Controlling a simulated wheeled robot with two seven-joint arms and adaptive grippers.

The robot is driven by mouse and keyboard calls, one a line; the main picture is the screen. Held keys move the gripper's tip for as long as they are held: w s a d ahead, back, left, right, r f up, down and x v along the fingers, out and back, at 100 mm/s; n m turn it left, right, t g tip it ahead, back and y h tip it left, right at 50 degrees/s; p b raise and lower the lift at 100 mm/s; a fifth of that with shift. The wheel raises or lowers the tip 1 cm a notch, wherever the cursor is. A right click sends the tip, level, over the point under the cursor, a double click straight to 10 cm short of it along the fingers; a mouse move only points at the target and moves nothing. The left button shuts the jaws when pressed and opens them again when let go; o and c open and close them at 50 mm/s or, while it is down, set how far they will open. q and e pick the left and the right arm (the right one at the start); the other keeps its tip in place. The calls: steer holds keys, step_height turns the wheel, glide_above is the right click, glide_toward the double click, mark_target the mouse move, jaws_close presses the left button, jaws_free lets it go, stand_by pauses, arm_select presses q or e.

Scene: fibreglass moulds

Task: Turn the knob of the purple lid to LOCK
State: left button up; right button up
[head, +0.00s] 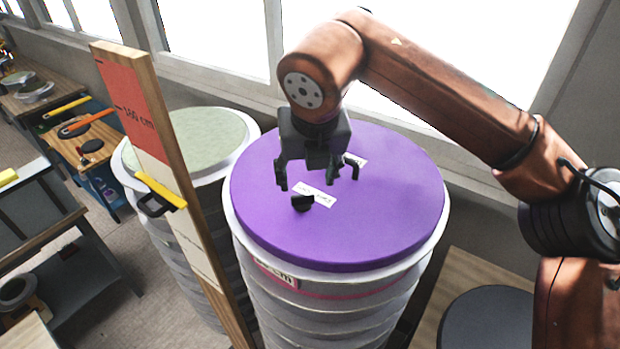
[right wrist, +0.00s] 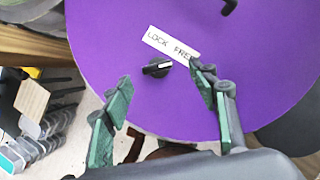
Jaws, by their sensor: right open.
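The purple lid (head: 400,200) tops a pale ribbed drum; it also fills much of the right wrist view (right wrist: 110,40). The small black knob (head: 302,203) stands on the lid beside a white label (head: 318,195). In the right wrist view the label reads LOCK at left and FREE at right, and the knob (right wrist: 157,69) has a pale mark towards its right end, on the FREE side. My right gripper (head: 318,179) points down over the lid, open and empty. In its wrist view, the knob appears between and beyond the fingertips (right wrist: 160,78), apart from them. My left gripper is not in view.
A wooden measuring board (head: 165,150) with a yellow-handled tool (head: 160,190) stands left of the drum. Another drum with a pale green top (head: 210,140) is behind it. A dark handle (right wrist: 229,6) rises from the lid. Windows line the back; workbenches stand at left.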

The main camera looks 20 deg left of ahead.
mark_target(303, 196)
steer(key=f, duration=0.2)
steer(key=a+f, duration=0.1)
steer(key=shift+s+f+p, duration=0.2)
steer(key=shift+s+p, duration=0.1)
steer(key=shift+p, duration=0.05)
steer(key=shift+w+a+f, duration=0.2)
steer(key=shift+w+f, duration=0.95)
steer(key=shift+w, duration=0.1)
steer(key=shift+s+f, duration=0.2)
steer(key=shift+s, duration=0.25)
steer(key=shift+w+f, duration=0.15)
steer(key=shift+w, duration=0.2)
steer(key=shift+c, duration=1.2)
steer(key=shift+s, duration=0.2)
steer(key=c, duration=0.6)
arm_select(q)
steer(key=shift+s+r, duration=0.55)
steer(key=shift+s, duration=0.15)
arm_select(e)
steer(key=c, duration=0.3)
